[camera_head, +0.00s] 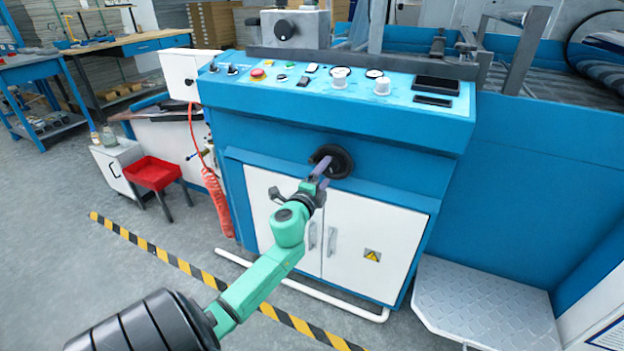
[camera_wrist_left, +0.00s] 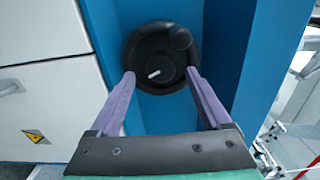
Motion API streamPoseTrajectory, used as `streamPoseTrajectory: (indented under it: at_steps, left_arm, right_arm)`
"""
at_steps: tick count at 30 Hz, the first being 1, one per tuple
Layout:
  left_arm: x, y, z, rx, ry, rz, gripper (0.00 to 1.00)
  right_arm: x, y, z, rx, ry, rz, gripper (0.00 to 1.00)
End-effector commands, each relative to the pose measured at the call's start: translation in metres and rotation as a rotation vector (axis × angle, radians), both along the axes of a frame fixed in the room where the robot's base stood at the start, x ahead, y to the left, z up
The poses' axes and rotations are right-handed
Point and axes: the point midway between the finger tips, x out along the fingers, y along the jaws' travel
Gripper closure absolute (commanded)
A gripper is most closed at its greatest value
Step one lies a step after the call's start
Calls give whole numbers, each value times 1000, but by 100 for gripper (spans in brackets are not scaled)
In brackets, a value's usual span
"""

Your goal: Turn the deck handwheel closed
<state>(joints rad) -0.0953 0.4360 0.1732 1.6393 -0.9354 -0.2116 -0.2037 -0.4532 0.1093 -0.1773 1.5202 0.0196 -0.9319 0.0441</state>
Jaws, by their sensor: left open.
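The deck handwheel (camera_head: 342,162) is a black round wheel on the blue front of the machine, below the control panel. In the left wrist view the handwheel (camera_wrist_left: 160,58) shows face on, with a round knob at its upper right and a white mark on its hub. My left gripper (camera_head: 323,166) is at the handwheel's front, covering part of it in the head view. In the left wrist view the two purple fingers of the left gripper (camera_wrist_left: 160,76) stand apart, with the hub visible between their tips. I cannot tell whether they touch the wheel. My right gripper is not in view.
The control panel (camera_head: 340,88) juts out above the handwheel. White cabinet doors (camera_head: 368,240) with handles lie below it. A metal step plate (camera_head: 482,305) stands at the right. A red coiled hose (camera_head: 218,200) hangs at the left, near a red bin (camera_head: 152,172). The left floor is mostly open.

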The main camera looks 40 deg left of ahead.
Motion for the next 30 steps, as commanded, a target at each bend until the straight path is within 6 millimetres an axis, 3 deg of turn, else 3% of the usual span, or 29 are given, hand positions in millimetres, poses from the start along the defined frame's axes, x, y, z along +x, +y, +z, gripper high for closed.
streamPoseTrajectory:
  at_steps: [6, 12, 16, 30]
  left_arm:
    - [-62, -21, -2, -3, 5, 2, 19]
    - [-103, -36, -2, -3, 2, 1, 19]
    - [-112, -39, -1, 0, 3, 2, 19]
    - [-112, -39, -1, 0, 2, 1, 19]
  right_arm:
    - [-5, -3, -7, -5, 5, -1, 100]
    - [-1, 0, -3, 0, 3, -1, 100]
    - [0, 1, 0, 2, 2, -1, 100]
    - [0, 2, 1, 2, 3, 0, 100]
